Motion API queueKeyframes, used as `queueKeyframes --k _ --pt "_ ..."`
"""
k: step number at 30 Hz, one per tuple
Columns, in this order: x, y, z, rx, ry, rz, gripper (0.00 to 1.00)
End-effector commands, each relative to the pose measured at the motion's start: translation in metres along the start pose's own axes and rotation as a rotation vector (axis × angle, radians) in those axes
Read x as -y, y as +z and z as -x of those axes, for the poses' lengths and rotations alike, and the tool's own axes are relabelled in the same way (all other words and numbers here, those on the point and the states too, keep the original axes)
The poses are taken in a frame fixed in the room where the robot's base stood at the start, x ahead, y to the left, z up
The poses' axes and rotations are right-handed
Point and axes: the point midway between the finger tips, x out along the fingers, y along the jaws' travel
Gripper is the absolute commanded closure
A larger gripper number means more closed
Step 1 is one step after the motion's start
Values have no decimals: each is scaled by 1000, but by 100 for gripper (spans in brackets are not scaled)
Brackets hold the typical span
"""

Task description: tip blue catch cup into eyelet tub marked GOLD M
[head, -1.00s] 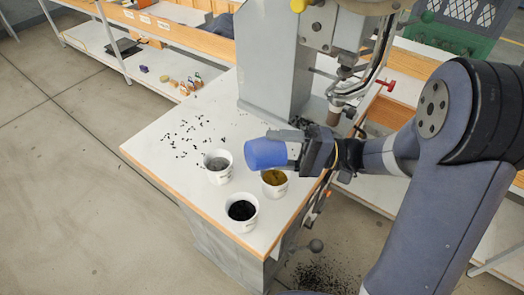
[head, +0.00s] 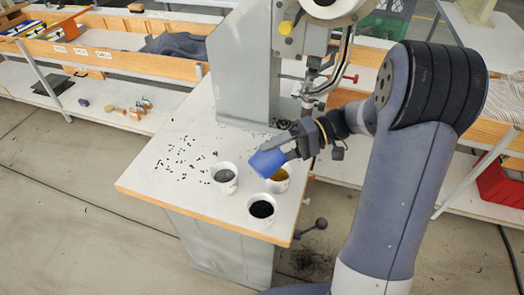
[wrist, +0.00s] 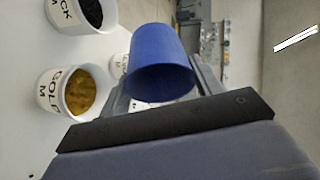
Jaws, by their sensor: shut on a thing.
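My gripper (head: 292,150) is shut on the blue catch cup (head: 268,163), holding it tilted above the table. In the head view the cup overlaps the back left of the tub with gold eyelets (head: 279,184). The wrist view shows the cup (wrist: 160,62) between my fingers, with the tub marked GOLD M (wrist: 50,92) to its left and apart from it in the picture. Gold eyelets fill part of that tub. What the cup holds is not visible.
A tub of black eyelets (head: 262,209) stands in front of the gold one, and a tub of grey ones (head: 225,178) to the left. Dark eyelets lie scattered on the table (head: 150,185). The press column (head: 243,65) rises behind.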

Motion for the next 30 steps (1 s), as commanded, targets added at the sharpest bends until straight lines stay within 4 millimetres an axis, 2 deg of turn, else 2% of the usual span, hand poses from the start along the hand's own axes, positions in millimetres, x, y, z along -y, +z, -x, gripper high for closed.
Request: queueKeyframes --k 16,18,30 --pt "30 3 -9 1 526 228 63" --pt "24 4 -11 3 598 259 63" --pt "24 6 -15 5 1015 432 63"
